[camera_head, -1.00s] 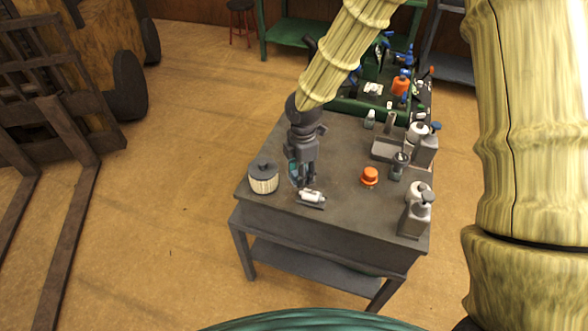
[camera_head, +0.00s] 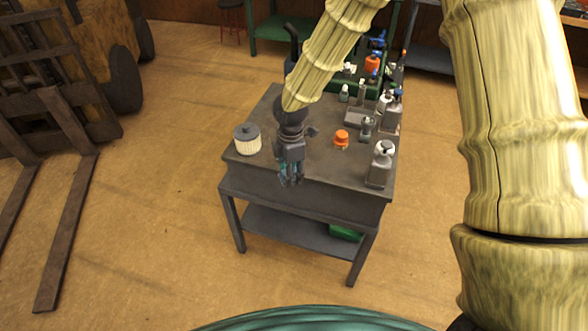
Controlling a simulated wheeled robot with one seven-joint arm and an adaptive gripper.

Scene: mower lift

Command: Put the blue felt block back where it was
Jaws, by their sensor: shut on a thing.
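My gripper (camera_head: 290,182) points down at the front edge of the grey table (camera_head: 325,170), right of the ribbed cream jar (camera_head: 247,140). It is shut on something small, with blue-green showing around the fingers. I cannot make out the held thing's shape or tell whether it is the blue felt block. I see no blue felt block lying clear on the table. The table top directly behind my gripper is hidden.
An orange-capped item (camera_head: 341,138) stands mid-table. A green bench (camera_head: 343,88) adjoins the far side. The floor in front is clear.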

